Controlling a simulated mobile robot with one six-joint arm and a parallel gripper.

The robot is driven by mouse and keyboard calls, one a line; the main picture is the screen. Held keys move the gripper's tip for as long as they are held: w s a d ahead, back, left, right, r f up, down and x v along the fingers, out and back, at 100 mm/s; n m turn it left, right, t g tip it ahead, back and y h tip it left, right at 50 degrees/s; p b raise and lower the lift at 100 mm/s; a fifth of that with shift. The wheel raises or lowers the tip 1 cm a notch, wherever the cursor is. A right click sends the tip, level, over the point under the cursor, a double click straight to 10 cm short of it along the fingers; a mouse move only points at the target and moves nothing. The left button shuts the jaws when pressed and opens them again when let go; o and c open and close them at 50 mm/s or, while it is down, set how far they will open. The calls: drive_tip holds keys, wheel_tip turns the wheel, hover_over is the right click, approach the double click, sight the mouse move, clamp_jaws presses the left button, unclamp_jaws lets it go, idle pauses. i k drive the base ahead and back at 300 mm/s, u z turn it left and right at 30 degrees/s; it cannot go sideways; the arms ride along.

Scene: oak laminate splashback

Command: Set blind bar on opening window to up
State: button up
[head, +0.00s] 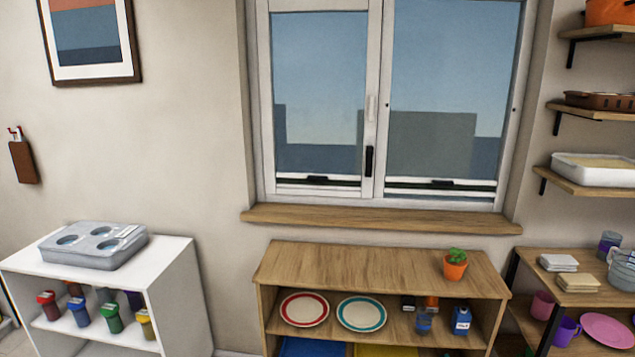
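The window (380,100) has two panes in a white frame. The left sash (265,110) has its own thicker frame and a black handle (369,160) on its right stile, so it looks like the opening window; it appears closed. A blind bar (295,179) with a small black tab runs across the bottom of the left pane. A similar blind bar (415,183) with a black tab lies at the bottom of the right pane. Sky and grey blocks show above both bars. My gripper is not in view.
A wooden sill (380,218) juts out below the window. Below it stands a wooden shelf unit (350,265) with a potted plant (455,265) on top. A white shelf unit (180,265) stands left; wall shelves (600,188) are at right.

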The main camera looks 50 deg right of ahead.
sight(308, 177)
drive_tip(key=z, duration=0.05)
drive_tip(key=i, duration=1)
drive_tip(key=u, duration=0.05)
